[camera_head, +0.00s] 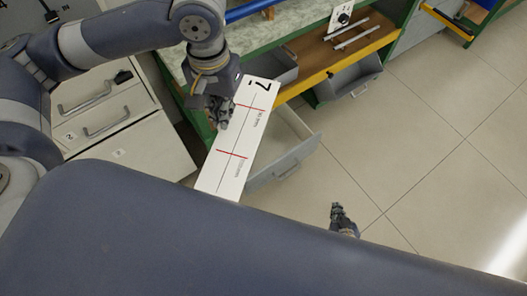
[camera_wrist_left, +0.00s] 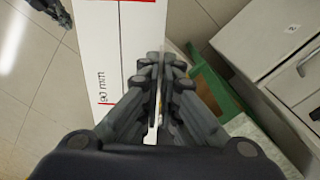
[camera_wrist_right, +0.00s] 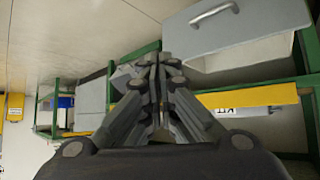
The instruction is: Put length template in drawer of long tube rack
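The length template is a long white board (camera_head: 238,140) with red cross lines and "90 mm" print; it also shows in the left wrist view (camera_wrist_left: 104,50). My left gripper (camera_head: 222,122) is shut on the template's edge and holds it in the air. In the left wrist view the fingers (camera_wrist_left: 162,68) close around that edge. A grey drawer (camera_head: 294,160) stands pulled out of the green-framed bench, partly hidden behind the template. My right gripper (camera_head: 341,212) hangs over the floor, right of this drawer; its fingertips (camera_wrist_right: 157,66) are together with nothing visible between them.
Two more grey drawers or bins, one (camera_head: 284,68) and one (camera_head: 352,80), stick out under the bench's yellow-edged shelf (camera_head: 340,58). Thin rods (camera_head: 354,34) lie on that shelf. A beige cabinet (camera_head: 125,120) with handles stands at left. The tiled floor at right is clear.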

